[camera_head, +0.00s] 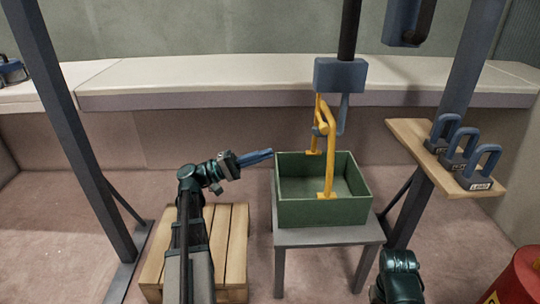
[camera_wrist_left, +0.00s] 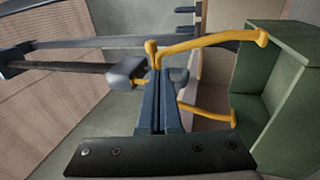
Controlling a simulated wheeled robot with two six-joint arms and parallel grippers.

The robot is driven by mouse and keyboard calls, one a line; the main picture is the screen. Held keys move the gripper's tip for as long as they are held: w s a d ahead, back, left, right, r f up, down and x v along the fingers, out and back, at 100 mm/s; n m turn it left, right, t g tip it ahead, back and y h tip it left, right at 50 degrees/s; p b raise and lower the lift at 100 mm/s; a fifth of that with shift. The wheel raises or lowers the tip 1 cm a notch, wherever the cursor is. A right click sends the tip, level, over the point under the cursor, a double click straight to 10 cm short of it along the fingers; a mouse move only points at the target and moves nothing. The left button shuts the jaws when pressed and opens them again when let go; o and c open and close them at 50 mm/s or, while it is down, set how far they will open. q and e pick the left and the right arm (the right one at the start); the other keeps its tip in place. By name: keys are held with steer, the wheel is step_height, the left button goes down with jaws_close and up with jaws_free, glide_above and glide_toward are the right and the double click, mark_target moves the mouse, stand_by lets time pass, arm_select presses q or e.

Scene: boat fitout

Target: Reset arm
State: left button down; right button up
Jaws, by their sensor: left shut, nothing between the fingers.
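My left gripper (camera_head: 258,157) reaches in from the left in the head view, with its blue fingers shut and nothing between them. Its tips point right, just left of the green bin's far left corner. In the left wrist view the closed fingers (camera_wrist_left: 158,100) point ahead, with the green bin (camera_wrist_left: 262,80) to their right. My right arm (camera_head: 399,278) shows only in part at the bottom right of the head view; its gripper is not visible.
The green bin (camera_head: 323,213) stands on a grey table (camera_head: 330,236). Its yellow handle (camera_head: 329,150) meets a hook (camera_head: 342,115) under a hanging grey block (camera_head: 340,75). A wooden pallet (camera_head: 236,250) lies left. Several blue-handled weights (camera_head: 480,168) sit on a shelf (camera_head: 415,135) at right.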

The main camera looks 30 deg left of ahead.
stand_by(0.5)
arm_select(q)
steer(key=s+d+f+m+g+y+p, duration=0.1)
steer(key=d+f+m+g+y+p, duration=0.3)
steer(key=d, duration=0.8)
steer(key=d+f+g+y+p, duration=0.15)
steer(key=d+f+g, duration=0.35)
steer(key=d, duration=0.6)
steer(key=s+d+f+m+g+y+p, duration=0.4)
steer(key=s+d+f+y+p, duration=0.25)
steer(key=s+d, duration=0.2)
steer(key=s+r+m+y+p, duration=0.1)
steer(key=s+r+y+p, duration=0.1)
steer(key=r+p, duration=1.7)
steer(key=s+a+r+m+y+p, duration=0.1)
steer(key=r+y+p, duration=0.4)
steer(key=r+p, duration=1.5)
steer(key=shift+s+a+m+t+p, duration=0.25)
steer(key=shift+s+m+t+p, duration=0.2)
steer(key=shift+p, duration=0.15)
